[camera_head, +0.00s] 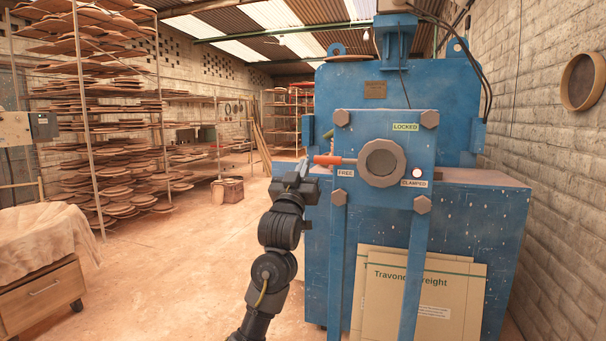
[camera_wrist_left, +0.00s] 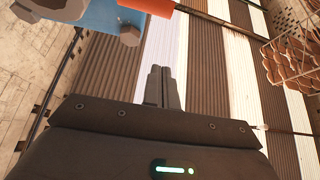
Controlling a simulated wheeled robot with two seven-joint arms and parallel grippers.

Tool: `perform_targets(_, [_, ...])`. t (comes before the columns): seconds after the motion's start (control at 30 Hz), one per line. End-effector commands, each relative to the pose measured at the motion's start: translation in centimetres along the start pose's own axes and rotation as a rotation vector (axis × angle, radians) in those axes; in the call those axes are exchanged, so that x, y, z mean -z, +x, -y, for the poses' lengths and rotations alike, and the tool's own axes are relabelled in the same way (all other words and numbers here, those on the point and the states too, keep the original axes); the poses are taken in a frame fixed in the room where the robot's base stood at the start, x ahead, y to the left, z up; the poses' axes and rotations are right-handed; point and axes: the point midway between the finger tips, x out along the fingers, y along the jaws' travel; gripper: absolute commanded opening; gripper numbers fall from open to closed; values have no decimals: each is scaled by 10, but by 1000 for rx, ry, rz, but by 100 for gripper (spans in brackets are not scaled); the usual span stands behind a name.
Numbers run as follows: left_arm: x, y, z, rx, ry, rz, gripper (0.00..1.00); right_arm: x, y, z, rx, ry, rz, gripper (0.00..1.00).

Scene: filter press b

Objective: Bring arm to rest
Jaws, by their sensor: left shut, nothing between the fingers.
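My left arm comes up in front of the blue filter press (camera_head: 460,220). My left gripper (camera_head: 303,168) is shut and empty, just left of the orange-tipped lever (camera_head: 328,160) on the press's front plate. The lever points left from a round grey hub (camera_head: 381,163), between the labels FREE, LOCKED and CLAMPED. In the left wrist view the closed fingers (camera_wrist_left: 162,88) point up toward the roof, and the orange handle (camera_wrist_left: 150,5) shows at the top edge. I cannot tell from the head view whether the gripper touches the lever. My right gripper is not in view.
Cardboard sheets (camera_head: 425,300) lean against the press's lower front. A cloth-covered wooden cabinet (camera_head: 45,290) on casters stands at the lower left. Racks of round discs (camera_head: 100,110) line the left wall. The floor between cabinet and press is mostly clear.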

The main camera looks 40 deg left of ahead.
Motion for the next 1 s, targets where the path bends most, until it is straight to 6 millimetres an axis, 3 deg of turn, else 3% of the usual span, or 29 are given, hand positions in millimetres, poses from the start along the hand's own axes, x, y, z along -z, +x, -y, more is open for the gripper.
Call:
perform_targets(0.7, [3,-1,-2,-6,14,-23,0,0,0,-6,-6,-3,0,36])
perform_targets(0.77, [-13,7,-3,-11,37,-7,0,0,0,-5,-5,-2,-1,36])
perform_targets(0.87, [-63,20,-13,-34,78,61,0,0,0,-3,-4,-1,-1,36])
perform_targets(1.0, [-171,11,-34,-88,135,223,0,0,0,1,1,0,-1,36])
